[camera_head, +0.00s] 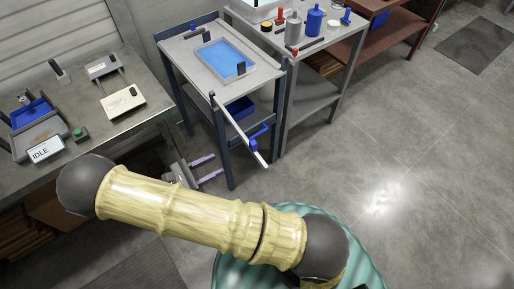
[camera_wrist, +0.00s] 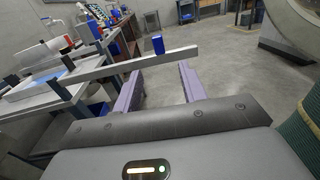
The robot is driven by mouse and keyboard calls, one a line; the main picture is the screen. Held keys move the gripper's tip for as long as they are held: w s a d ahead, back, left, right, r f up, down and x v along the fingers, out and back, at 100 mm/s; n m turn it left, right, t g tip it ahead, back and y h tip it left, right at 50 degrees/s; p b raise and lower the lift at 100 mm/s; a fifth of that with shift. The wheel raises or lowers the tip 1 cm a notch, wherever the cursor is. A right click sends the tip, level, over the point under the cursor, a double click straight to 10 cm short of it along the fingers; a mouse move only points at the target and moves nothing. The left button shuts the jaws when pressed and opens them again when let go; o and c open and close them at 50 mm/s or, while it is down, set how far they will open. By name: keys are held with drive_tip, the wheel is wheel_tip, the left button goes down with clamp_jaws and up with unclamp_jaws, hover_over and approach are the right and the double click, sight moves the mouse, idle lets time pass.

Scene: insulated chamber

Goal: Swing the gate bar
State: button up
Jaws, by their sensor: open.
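The gate bar (camera_head: 240,131) is a long pale bar on the front side of a small dark-framed table. It slants down toward the lower right in the head view and has a blue handle (camera_head: 259,131) near its free end. In the wrist view the bar (camera_wrist: 125,65) crosses ahead of my gripper, with the blue handle (camera_wrist: 158,44) standing up on it. My gripper (camera_head: 213,168) is open and empty, to the left of the bar's free end in the head view. Its two purple fingers (camera_wrist: 159,77) point toward the bar, apparently without touching it.
The gate table carries a blue-bottomed tray (camera_head: 197,53). A bench with an IDLE sign (camera_head: 45,150) stands at the left. Another table holds blue bottles (camera_head: 314,20) and tools at the back. The floor (camera_head: 400,150) at the right is clear.

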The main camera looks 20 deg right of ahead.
sight(250, 147)
drive_tip(key=shift+a, duration=0.1)
drive_tip(key=w+d+p, duration=0.1)
drive_tip(key=d, duration=0.4)
drive_tip(key=w+d+p, duration=0.1)
drive_tip(key=d, duration=0.5)
drive_tip(key=w+d+p, duration=0.1)
drive_tip(key=d+p, duration=0.1)
drive_tip(key=d, duration=0.3)
drive_tip(key=shift+w+d, duration=0.2)
drive_tip(key=shift+d, duration=0.05)
drive_tip(key=shift+c, duration=0.4)
